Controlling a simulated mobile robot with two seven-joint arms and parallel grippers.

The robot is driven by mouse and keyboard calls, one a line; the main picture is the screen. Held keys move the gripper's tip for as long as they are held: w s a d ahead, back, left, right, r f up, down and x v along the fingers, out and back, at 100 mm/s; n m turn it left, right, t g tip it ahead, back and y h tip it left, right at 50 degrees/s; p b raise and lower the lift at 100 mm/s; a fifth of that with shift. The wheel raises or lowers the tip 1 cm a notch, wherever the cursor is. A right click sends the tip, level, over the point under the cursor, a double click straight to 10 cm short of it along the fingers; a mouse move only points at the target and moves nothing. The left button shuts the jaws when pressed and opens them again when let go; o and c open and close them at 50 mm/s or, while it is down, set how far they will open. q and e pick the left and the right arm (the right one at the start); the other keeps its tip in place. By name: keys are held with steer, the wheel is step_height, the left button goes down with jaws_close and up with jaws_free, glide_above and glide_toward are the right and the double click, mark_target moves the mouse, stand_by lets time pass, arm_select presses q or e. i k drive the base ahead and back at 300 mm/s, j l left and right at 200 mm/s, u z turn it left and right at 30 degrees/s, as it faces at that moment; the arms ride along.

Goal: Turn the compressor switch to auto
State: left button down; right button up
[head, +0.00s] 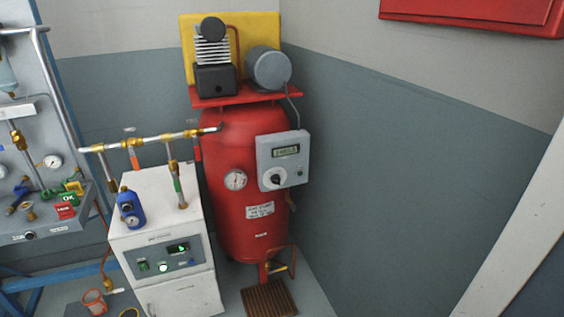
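The compressor is a tall red tank (232,220) standing in the corner, with a pump and motor on a red plate on top. A grey control box (284,148) is fixed to its upper right front. The box has a small dark display near its top. A round black rotary switch (275,179) with a light pointer mark sits at its lower left. A small green light or button is at its lower right. The switch's labels and setting are too small to read. Neither gripper is in view.
A white cabinet (168,215) with a lit panel stands left of the tank. A metal pipe (155,140) with valves runs above it to the tank. A bench panel (40,212) with gauges is at far left. A brown floor grate (268,299) lies before the tank. The right side looks clear.

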mark_target(275, 179)
steer(key=i+j, duration=1.05)
